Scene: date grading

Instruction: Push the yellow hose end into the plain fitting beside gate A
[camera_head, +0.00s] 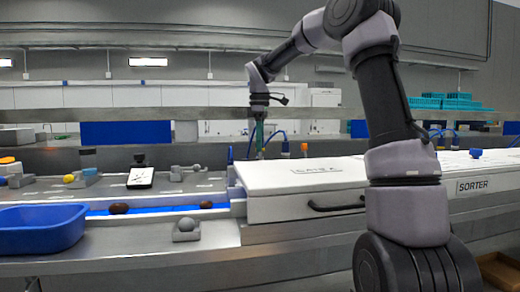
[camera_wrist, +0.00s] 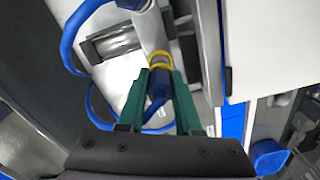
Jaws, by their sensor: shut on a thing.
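My gripper (camera_head: 260,142) is over the far side of the white machine housing in the head view. In the wrist view, its green fingers (camera_wrist: 160,98) are shut on a dark blue hose end with a yellow collar (camera_wrist: 160,60). The blue hose (camera_wrist: 70,45) loops around on the left. A pale grey cylinder (camera_wrist: 148,28), which looks like the fitting, is straight ahead of the yellow collar. I cannot tell whether the collar touches it or has entered it. In the head view the hose end is too small to make out.
The white housing (camera_head: 275,195) with a black handle is close in front of my gripper. An orange-topped piece (camera_head: 304,148) stands behind it. A blue bin (camera_head: 40,228) and a blue belt (camera_head: 160,209) carrying brown dates are at left. A grey bracket (camera_wrist: 110,43) flanks the fitting.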

